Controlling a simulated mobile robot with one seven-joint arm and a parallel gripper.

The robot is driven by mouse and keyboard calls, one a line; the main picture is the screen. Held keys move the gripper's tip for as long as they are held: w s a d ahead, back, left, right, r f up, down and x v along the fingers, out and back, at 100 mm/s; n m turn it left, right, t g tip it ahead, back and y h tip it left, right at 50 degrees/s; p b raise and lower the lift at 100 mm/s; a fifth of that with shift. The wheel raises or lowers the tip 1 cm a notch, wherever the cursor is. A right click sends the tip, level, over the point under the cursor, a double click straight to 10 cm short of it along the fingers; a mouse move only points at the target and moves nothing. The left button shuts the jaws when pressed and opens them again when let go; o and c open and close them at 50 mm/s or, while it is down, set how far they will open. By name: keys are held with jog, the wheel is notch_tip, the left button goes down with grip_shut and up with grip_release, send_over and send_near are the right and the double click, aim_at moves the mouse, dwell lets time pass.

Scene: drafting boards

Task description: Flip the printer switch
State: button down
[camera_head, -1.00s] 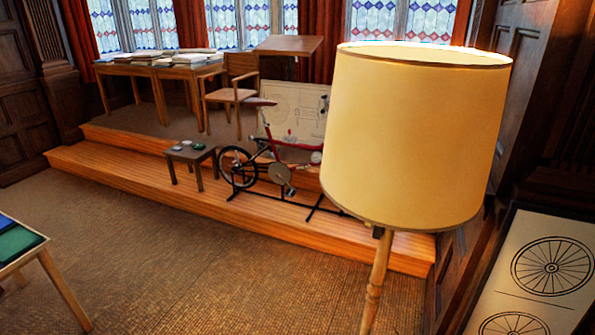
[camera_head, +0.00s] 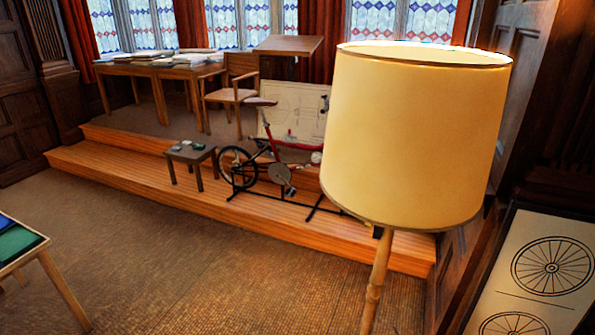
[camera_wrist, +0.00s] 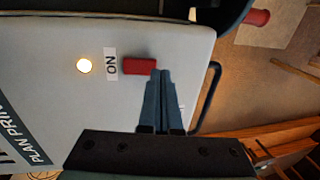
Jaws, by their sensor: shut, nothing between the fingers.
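In the wrist view the pale grey printer panel (camera_wrist: 190,40) fills the upper left. The red switch (camera_wrist: 139,66) sits on it beside a white "ON" label (camera_wrist: 110,65). A round lamp (camera_wrist: 84,65) past the label glows warm white. My gripper (camera_wrist: 160,73) is shut and empty, and its fingertips overlap the lower right edge of the switch in the picture. I cannot tell whether they touch it. A dark label reading "PLAN PRIN" (camera_wrist: 22,138) is cut off at the lower left. The head view shows neither printer nor gripper.
In the head view a large lampshade (camera_head: 415,135) on a wooden stand blocks the right centre. A bicycle (camera_head: 270,160) and small stool (camera_head: 190,153) stand on the wooden step. The carpet in front (camera_head: 190,260) is clear. A black bar (camera_wrist: 208,97) borders the panel.

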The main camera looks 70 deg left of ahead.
jog(key=shift+b+x, duration=0.55)
jog(key=shift+x, duration=0.3)
jog(key=shift+w+d+r, duration=0.1)
jog(key=shift+w, duration=0.05)
jog(key=p+v, duration=0.4)
jog(key=p, duration=0.1)
jog(key=s+a+p+v, duration=0.1)
jog(key=p+v, duration=0.1)
jog(key=shift+d+r+p, duration=0.1)
jog(key=shift+r+p, duration=0.2)
jog(key=shift+r, duration=0.2)
dwell(0.5)
